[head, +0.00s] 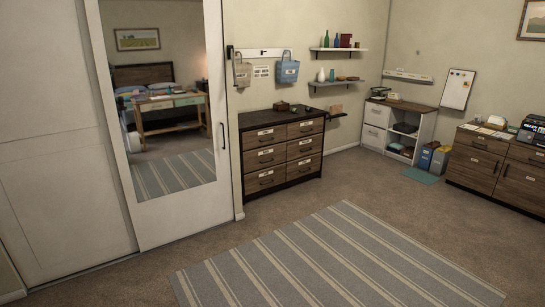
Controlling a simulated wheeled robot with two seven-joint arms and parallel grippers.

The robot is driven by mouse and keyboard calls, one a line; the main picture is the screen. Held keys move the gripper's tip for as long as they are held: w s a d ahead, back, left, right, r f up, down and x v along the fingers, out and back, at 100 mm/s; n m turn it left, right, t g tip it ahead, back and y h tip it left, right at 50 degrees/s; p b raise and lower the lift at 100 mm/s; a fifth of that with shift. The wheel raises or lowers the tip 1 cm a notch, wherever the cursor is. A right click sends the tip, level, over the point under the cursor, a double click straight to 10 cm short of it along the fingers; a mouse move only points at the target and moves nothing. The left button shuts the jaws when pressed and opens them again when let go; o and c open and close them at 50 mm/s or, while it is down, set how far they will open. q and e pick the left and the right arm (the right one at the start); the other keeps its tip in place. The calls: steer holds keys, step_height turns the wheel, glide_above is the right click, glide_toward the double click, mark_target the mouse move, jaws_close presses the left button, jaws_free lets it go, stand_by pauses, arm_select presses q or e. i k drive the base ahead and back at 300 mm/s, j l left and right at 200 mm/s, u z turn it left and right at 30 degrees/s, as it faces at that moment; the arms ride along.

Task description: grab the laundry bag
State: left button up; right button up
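Two bags hang from a white hook rail (262,53) on the wall above the dark wood dresser. One is a small beige bag (243,75) on the left. The other is a blue bag (288,72) with a pale label on the right. The labels are too small to read, so I cannot tell which, if either, is the laundry bag. Neither of my grippers is in view.
The dresser (283,153) stands under the bags. A mirrored sliding door (165,100) is at left, reflecting a bed and desk. A striped rug (330,262) covers the open floor. Shelves, bins (440,158) and cabinets (493,168) stand at right.

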mark_target(244, 69)
steer(key=i+z, duration=0.1)
steer(key=i, duration=2.2)
steer(key=i+u, duration=0.1)
steer(key=i, duration=0.5)
steer(key=i+l+u, duration=0.1)
steer(key=i, duration=0.45)
steer(key=i+l+u, duration=0.1)
steer(key=i, duration=0.5)
steer(key=i+l+u, duration=0.1)
steer(key=i, duration=0.45)
steer(key=i+l+u, duration=0.35)
steer(key=i+l, duration=0.2)
steer(key=i, duration=0.15)
